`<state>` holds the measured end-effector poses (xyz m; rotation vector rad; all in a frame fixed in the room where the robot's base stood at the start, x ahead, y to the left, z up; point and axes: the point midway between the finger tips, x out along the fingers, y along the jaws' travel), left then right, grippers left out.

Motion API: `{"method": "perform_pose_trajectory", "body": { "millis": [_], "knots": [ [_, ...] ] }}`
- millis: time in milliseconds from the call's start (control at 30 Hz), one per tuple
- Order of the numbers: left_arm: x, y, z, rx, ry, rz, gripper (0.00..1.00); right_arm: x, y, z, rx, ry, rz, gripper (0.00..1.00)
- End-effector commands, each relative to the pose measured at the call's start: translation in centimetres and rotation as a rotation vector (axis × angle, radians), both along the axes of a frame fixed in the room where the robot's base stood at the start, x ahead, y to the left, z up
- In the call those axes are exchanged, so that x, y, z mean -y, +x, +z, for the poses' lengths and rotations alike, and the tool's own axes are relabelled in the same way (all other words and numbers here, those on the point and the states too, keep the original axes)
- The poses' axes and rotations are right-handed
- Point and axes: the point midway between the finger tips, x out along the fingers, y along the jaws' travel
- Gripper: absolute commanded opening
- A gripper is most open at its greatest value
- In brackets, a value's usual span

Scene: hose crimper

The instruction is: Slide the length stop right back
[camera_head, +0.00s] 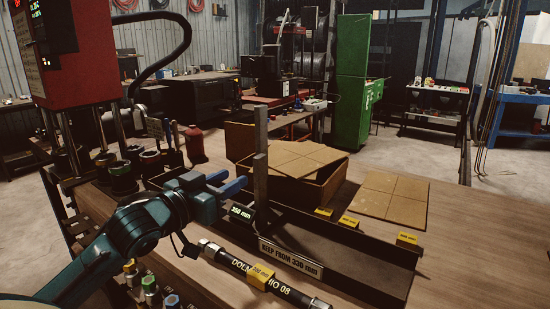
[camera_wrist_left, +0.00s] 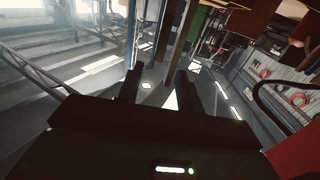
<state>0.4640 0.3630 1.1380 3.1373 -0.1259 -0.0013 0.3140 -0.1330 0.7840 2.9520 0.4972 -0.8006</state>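The length stop (camera_head: 261,165) is a tall dark upright post on a dark channel rail (camera_head: 340,250), with a "350 mm" label at its foot. In the left wrist view, the dark fingers (camera_wrist_left: 158,83) also stand apart. My right gripper is not in view.
A black hose (camera_head: 235,262) with metal ends and a yellow tag lies in front of the rail. Yellow length tags (camera_head: 348,221) stand along the rail's back. An open cardboard box (camera_head: 295,175) sits behind the post. A red press (camera_head: 70,50) stands at left.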

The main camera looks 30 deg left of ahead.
Motion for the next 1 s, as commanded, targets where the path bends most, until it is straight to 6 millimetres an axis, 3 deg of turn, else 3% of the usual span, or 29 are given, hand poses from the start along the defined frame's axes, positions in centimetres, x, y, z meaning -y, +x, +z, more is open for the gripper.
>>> {"method": "perform_pose_trajectory", "body": {
  "millis": [267, 800, 1000],
  "knots": [
    [0.2, 2.8, 0.2, 0.001, 0.002, 0.002, 0.36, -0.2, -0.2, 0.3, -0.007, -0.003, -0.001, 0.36],
    [0.8, 11.3, 0.0, -0.002, -0.001, 0.003, 0.36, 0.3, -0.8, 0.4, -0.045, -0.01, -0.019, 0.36],
    [1.0, 12.8, -0.1, -0.003, 0.001, 0.002, 0.36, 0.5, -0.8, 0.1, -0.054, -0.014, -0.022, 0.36]
  ]
}}
